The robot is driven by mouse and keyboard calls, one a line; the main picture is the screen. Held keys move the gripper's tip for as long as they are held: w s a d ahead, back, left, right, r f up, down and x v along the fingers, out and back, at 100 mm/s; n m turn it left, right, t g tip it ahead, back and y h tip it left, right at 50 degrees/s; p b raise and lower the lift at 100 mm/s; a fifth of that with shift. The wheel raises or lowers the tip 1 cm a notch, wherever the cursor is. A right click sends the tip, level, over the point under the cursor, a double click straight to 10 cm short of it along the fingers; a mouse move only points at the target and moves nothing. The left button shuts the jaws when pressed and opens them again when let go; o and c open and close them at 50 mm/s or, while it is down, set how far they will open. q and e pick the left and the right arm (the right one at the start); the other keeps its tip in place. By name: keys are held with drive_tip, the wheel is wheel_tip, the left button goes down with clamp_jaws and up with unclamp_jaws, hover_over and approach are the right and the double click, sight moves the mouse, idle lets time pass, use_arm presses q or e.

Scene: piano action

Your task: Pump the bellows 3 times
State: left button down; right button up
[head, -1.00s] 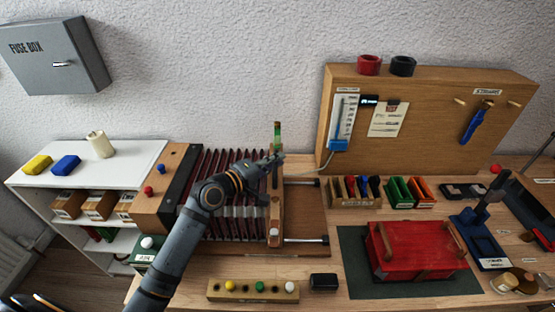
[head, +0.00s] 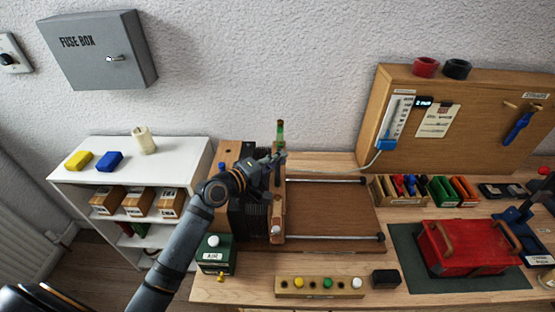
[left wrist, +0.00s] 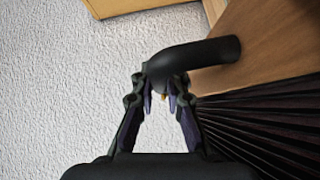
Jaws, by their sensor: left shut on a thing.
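The bellows (head: 256,217) lie on the workbench with their dark pleats pressed close together between the fixed wooden end at left and the upright wooden moving board (head: 278,217). They also show in the left wrist view (left wrist: 265,118), with dark pleats beside wood. My left gripper (head: 273,162) is at the upper part of the moving board, shut on the handle. In the left wrist view the black curved handle (left wrist: 205,52) reaches my left gripper's fingers (left wrist: 166,98). My arm hides part of the bellows. My right gripper is not in view.
Two metal rails (head: 330,181) over a bare wooden base extend right of the moving board. A green AIR box (head: 216,262) and a block with coloured knobs (head: 320,288) stand in front. A red case (head: 465,248) is at right, a white shelf (head: 180,160) at left.

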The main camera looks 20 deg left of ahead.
use_arm(q)
drive_tip(key=c, duration=1.3)
unclamp_jaws()
drive_tip(key=shift+a, duration=0.3)
drive_tip(key=shift+c, duration=0.2)
drive_tip(key=v, duration=0.6)
drive_tip(key=shift+s+a, duration=0.25)
drive_tip(key=shift+s, duration=0.45)
drive_tip(key=shift+a+r, duration=0.1)
